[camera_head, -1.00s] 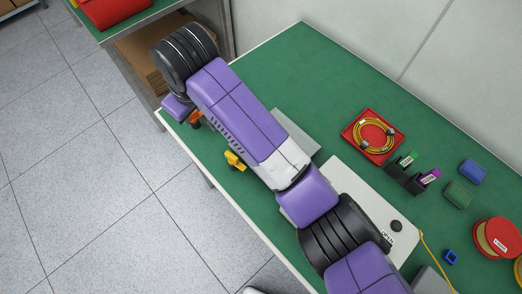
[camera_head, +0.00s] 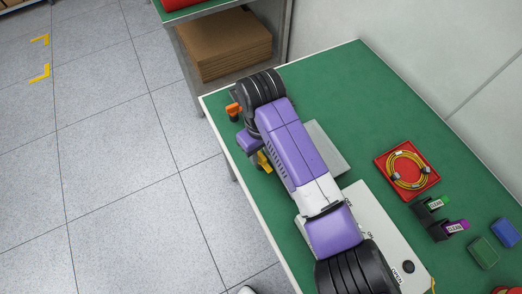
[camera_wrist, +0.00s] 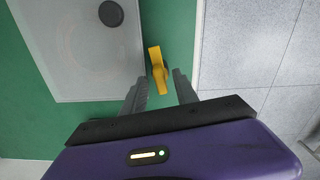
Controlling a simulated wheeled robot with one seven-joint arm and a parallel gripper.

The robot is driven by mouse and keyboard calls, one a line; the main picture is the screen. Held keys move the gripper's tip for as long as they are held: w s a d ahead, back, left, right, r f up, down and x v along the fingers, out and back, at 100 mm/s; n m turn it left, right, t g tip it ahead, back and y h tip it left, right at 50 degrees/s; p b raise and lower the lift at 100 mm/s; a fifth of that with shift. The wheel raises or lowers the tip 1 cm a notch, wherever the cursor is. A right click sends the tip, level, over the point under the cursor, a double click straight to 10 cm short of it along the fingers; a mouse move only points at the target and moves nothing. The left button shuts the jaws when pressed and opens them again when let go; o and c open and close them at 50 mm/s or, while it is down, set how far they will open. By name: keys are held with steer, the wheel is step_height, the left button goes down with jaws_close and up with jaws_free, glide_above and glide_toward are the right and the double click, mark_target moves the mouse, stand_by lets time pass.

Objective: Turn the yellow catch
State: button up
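The yellow catch (camera_wrist: 157,58) stands at the edge of the green bench top in the wrist view, beside a pale panel. My gripper (camera_wrist: 160,78) is open, with one grey finger on each side of the catch's near end. A gap shows between the catch and each finger, so I see no contact. In the head view the catch (camera_head: 265,162) is partly hidden behind my purple arm, and my fingers cannot be made out there.
An orange piece (camera_head: 233,109) sits at the bench edge near my wrist. A grey plate (camera_head: 329,150) and a white panel with a black knob (camera_head: 408,267) lie under my arm. A red tray (camera_head: 381,164) with a coiled cable is to the right. Floor beyond the edge is clear.

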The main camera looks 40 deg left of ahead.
steer(key=shift+f, duration=0.15)
jaws_close()
